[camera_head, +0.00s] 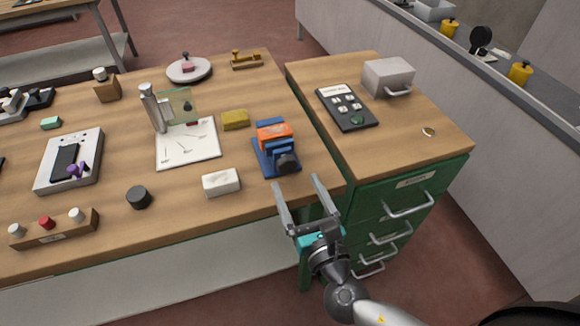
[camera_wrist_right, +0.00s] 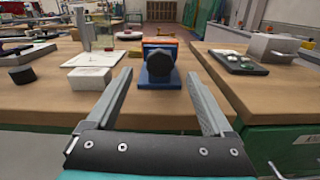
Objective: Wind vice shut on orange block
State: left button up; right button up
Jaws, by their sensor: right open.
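The blue vice (camera_head: 264,160) stands near the front right corner of the wooden bench, with a dark round knob (camera_head: 287,161) facing me. The orange block (camera_head: 273,135) sits at the top of the vice, between its blue jaws; I cannot tell whether both jaws touch it. My right gripper (camera_head: 306,188) is open and empty, in front of the bench edge and short of the knob. My left gripper is not in view.
A white block (camera_head: 221,182) lies left of the vice, and a yellow block (camera_head: 235,120) behind it. A white board (camera_head: 187,156) with a glass piece (camera_head: 178,106) is further left. A green drawer cabinet (camera_head: 385,210) stands right of the bench, its handles sticking out.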

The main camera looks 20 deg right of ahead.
aim_at(288, 168)
jog(key=shift+w+a, duration=0.1)
jog(key=shift+w, duration=2.45)
grip_shut()
